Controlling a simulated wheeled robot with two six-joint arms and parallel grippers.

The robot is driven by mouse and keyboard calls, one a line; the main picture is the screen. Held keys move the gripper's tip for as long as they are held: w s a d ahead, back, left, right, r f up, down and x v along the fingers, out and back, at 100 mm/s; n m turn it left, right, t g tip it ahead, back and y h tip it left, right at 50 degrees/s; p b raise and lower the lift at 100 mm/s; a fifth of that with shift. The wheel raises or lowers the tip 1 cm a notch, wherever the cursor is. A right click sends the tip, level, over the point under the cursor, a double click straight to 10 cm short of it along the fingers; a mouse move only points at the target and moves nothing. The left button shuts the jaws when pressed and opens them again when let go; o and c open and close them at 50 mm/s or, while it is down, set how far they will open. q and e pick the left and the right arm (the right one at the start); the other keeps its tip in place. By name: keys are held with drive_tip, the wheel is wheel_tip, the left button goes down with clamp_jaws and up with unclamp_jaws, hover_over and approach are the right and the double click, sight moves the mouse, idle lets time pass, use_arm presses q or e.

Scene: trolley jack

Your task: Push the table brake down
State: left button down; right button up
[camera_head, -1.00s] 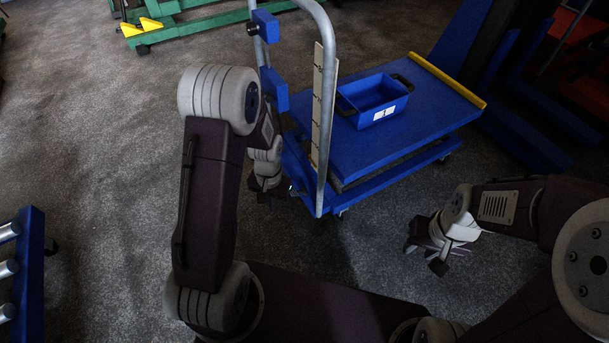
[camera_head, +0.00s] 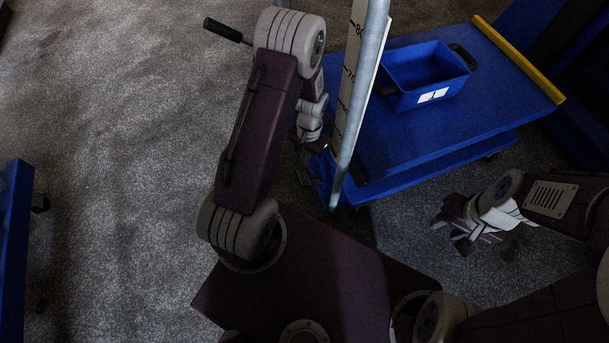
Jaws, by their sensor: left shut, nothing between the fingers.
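The blue lift table (camera_head: 430,130) stands at the upper right, with a grey push bar (camera_head: 361,95) rising at its near left corner. A small dark ribbed piece (camera_head: 303,178), which looks like the brake pedal, sits low at that corner, left of the bar's foot. My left gripper (camera_head: 311,149) is shut and empty just above it, partly hidden by my own arm; I cannot tell whether they touch. My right gripper (camera_head: 452,234) is open and empty over the floor, in front of the table and to the right.
A blue bin (camera_head: 428,76) with a white label sits on the table top. A yellow strip (camera_head: 519,59) edges the table's far side. A black-gripped lever (camera_head: 224,30) shows behind my left elbow. A blue frame (camera_head: 15,235) stands at the left edge. Grey floor between is clear.

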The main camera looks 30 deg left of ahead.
sight(305, 176)
use_arm(q)
drive_tip(key=shift+s+f+b, duration=0.2)
drive_tip(key=shift+f+b, duration=1.55)
drive_tip(key=shift+b, duration=0.15)
drive_tip(key=shift+s+f+b, duration=0.15)
drive_tip(key=shift+f+b, duration=1.6)
drive_tip(key=shift+b, duration=0.15)
drive_tip(key=shift+f+b, duration=1.15)
drive_tip(key=shift+f, duration=1.1)
drive_tip(key=shift+r, duration=0.1)
drive_tip(key=w+p, duration=0.1)
drive_tip(key=w+r+p, duration=0.1)
drive_tip(key=w, duration=0.1)
drive_tip(key=shift+w+r, duration=0.1)
